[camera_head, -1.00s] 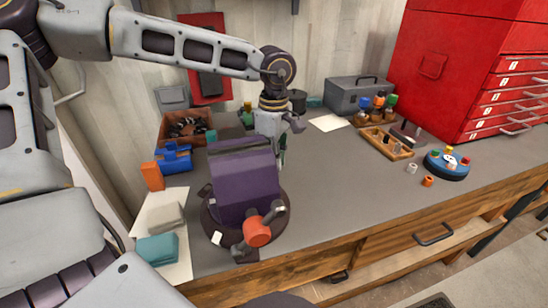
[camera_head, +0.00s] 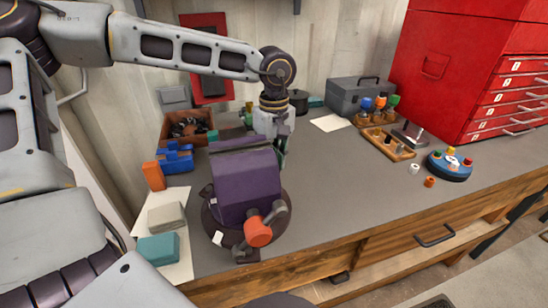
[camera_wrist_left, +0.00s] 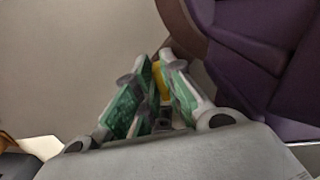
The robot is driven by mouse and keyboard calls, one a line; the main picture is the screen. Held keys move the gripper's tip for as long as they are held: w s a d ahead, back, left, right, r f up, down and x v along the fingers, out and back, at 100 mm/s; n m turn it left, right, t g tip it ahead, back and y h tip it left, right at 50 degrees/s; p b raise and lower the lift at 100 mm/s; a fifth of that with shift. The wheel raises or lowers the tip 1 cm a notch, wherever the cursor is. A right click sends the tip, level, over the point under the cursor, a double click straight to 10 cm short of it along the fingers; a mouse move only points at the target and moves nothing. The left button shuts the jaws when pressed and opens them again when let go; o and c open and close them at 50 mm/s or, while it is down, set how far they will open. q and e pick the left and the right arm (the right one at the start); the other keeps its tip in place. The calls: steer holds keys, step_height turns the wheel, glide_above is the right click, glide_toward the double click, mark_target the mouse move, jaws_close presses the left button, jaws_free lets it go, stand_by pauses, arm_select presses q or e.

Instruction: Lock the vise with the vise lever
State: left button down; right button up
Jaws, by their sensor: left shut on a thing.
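The purple vise (camera_head: 248,185) stands on a dark round base near the front left of the bench. Its orange screw end (camera_head: 258,232) and grey bar face the front edge. My left gripper (camera_head: 280,158) points down close behind the vise's right side, and the vise partly hides its fingertips. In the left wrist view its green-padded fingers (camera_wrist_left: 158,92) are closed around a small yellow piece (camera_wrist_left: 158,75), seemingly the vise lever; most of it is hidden. The purple vise body (camera_wrist_left: 265,45) is just right of the fingers there. My right gripper is not in view.
A blue block (camera_head: 175,158), an orange block (camera_head: 153,176) and a wooden bin (camera_head: 187,128) stand left of the vise. A wooden tray (camera_head: 388,146), a blue round holder (camera_head: 449,168) and a red cabinet (camera_head: 440,65) are to the right. The bench middle is clear.

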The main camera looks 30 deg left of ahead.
arm_select(q)
steer(key=shift+w+r, duration=0.1)
steer(key=shift+r, duration=0.05)
steer(key=c, duration=1.5)
jaws_free()
steer(key=shift+r, duration=5.9)
